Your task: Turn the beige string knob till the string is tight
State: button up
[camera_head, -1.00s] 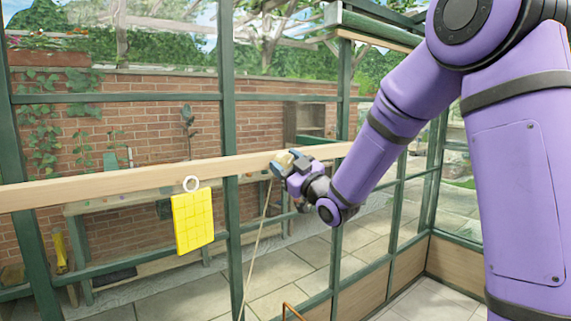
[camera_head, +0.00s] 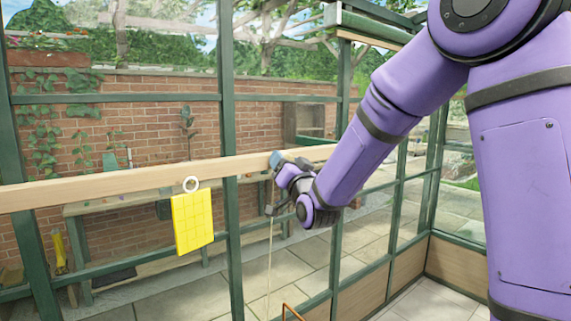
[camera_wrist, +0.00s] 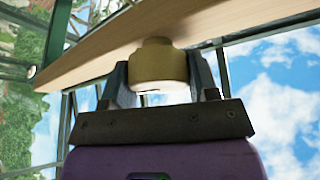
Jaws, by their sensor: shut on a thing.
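The beige knob (camera_wrist: 158,62) sits against the wooden rail (camera_wrist: 90,62) in the wrist view. My gripper (camera_wrist: 160,82) is shut on it, one finger on each side. In the head view my gripper (camera_head: 277,162) is at the front of the wooden rail (camera_head: 120,183), and the knob is mostly hidden by it. The string (camera_head: 270,250) hangs from near the gripper almost straight down. Its lower end is out of sight, and I cannot tell how tight it is.
A yellow gridded card (camera_head: 193,222) hangs by a white ring (camera_head: 191,184) from the rail, left of my gripper. A green-framed glass wall stands behind, with a bench and brick wall (camera_head: 140,115) beyond. A thin orange-brown piece (camera_head: 290,312) shows at the bottom edge.

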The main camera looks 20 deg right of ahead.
jog(key=shift+d+f+m+h, duration=0.1)
jog(key=shift+m+h, duration=0.3)
jog(key=shift+m, duration=0.3)
jog(key=o, duration=0.9)
